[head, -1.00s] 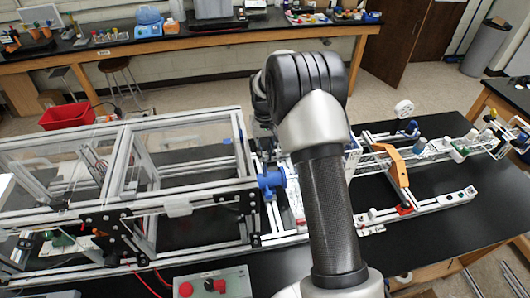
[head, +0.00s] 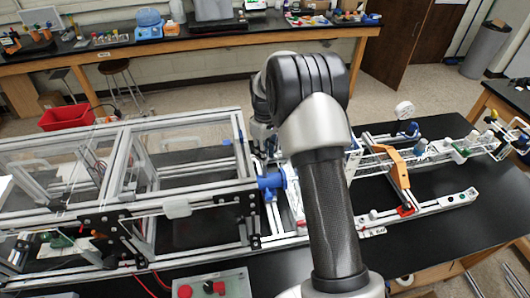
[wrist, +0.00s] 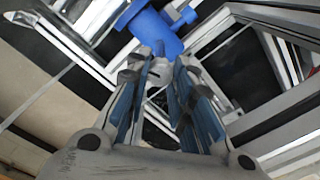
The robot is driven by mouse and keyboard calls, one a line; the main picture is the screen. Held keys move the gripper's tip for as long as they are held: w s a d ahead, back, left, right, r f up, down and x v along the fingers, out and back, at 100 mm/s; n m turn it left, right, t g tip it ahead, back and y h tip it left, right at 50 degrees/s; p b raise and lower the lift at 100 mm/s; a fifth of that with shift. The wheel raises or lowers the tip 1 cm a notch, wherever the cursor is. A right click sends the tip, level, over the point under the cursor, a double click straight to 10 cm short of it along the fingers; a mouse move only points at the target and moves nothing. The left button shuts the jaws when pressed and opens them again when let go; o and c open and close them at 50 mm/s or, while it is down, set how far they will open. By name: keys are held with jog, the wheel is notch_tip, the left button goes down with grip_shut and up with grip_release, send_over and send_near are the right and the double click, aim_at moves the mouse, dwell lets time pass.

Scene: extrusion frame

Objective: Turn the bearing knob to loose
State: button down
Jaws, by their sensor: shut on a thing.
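In the wrist view, a pale grey knob (wrist: 157,75) with a dark slot sits between my fingertips, and I take it for the bearing knob. My gripper (wrist: 158,70) has blue-padded fingers closed around this knob, one on each side. A blue cylindrical housing (wrist: 150,32) lies just beyond it. The blue housing also shows in the head view (head: 271,181), at the right end of the clear-panelled frame. No loose or tight marking can be read.
The aluminium extrusion frame (head: 184,203) fills the left of the black bench. A white truss with an orange bracket (head: 398,168) stands right of my arm. A control box with a red button (head: 208,286) is at the front.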

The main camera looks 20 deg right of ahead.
dwell(0.3)
jog(key=c, duration=1.4)
grip_release()
notch_tip(320, 180, up, 12)
jog(key=shift+r, duration=0.1)
